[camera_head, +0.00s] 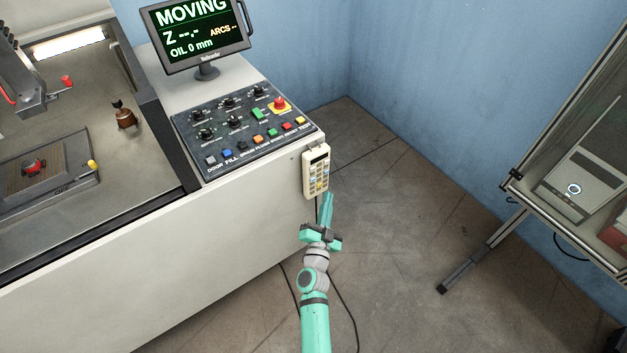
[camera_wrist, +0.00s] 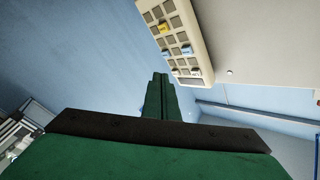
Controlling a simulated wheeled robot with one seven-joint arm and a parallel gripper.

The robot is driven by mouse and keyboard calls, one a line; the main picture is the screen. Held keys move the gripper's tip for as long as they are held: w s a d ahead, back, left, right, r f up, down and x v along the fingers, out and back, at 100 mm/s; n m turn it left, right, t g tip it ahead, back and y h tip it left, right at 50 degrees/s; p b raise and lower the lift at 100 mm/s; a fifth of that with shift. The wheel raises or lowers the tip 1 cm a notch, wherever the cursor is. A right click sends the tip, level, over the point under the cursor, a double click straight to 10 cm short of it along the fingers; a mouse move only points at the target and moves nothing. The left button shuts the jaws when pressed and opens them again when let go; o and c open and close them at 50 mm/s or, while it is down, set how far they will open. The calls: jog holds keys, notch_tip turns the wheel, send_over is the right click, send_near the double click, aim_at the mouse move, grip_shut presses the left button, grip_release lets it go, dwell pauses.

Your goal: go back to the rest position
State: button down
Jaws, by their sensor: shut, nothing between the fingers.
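My gripper (camera_head: 327,204) is at the end of my green arm, just below the keypad at the right end of the machine's front in the head view. Its fingers are closed together with nothing between them. In the wrist view the shut green fingers (camera_wrist: 160,84) point toward the blue wall, beside the lower end of the keypad. Whether the fingertips touch the keypad cannot be told.
The beige keypad (camera_head: 316,171) hangs at the machine's corner. The control panel (camera_head: 243,133) has knobs, coloured buttons and a red emergency stop (camera_head: 280,103). The monitor (camera_head: 196,32) reads MOVING. A framed bench (camera_head: 508,186) stands right. Floor between is clear, apart from cables.

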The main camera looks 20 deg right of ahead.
jog(key=shift+s, duration=0.1)
dwell(0.7)
jog(key=s+a+f+n+y, duration=0.1)
jog(key=s+a+n, duration=0.15)
jog(key=s, duration=0.45)
jog(key=s+a+f+n+y, duration=0.2)
jog(key=s+a, duration=0.1)
jog(key=s, duration=0.3)
jog(key=s+a+r+n+y, duration=0.1)
jog(key=s+a+r+n, duration=0.1)
jog(key=s, duration=0.8)
jog(key=s+a+r+n+g+y, duration=0.1)
jog(key=s+a+r, duration=0.4)
jog(key=s, duration=0.5)
jog(key=s+a+r+n+g+y, duration=0.1)
jog(key=s+a+r+n+y, duration=0.2)
jog(key=s, duration=0.6)
jog(key=a+n, duration=0.2)
jog(key=a, duration=0.1)
jog(key=shift+s+a+r, duration=0.3)
jog(key=shift+s+r, duration=0.05)
jog(key=shift+s, duration=0.05)
